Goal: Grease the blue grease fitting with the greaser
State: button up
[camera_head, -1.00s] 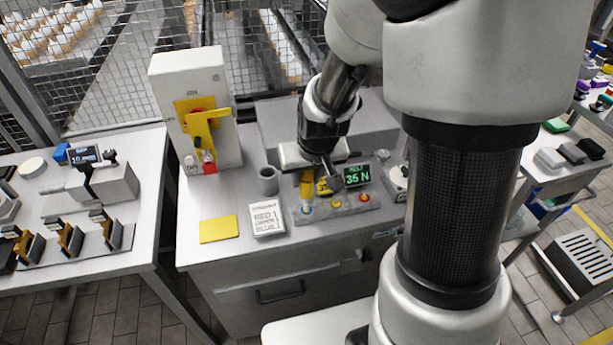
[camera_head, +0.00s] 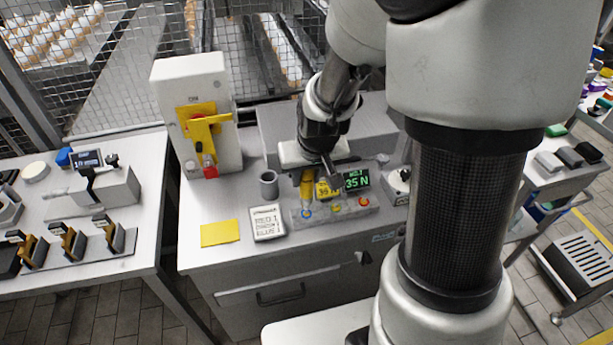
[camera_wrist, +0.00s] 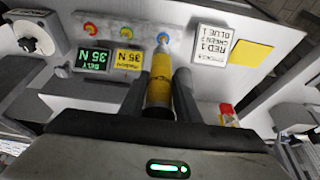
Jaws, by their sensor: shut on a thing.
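The greaser (camera_head: 307,188) is a yellow cylinder with a narrow metal nose. My gripper (camera_wrist: 160,78) is shut on it, one dark finger on each side, and the greaser shows between them in the wrist view (camera_wrist: 160,92). The blue grease fitting (camera_head: 306,214) sits at the left end of a grey bar (camera_head: 352,211) in the head view. In the wrist view the blue fitting (camera_wrist: 162,39) is straight ahead of the greaser's nose. The nose is at or very close to it; I cannot tell whether they touch.
The bar also bears a yellow fitting (camera_wrist: 126,32) and a red fitting (camera_wrist: 91,29). A grey cup (camera_head: 268,184), a white card (camera_head: 267,223) and a yellow pad (camera_head: 220,232) lie left.

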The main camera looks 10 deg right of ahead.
jog(key=shift+r+p, duration=1.45)
jog(key=shift+r, duration=0.75)
jog(key=shift+w+f, duration=0.1)
jog(key=shift+w, duration=0.05)
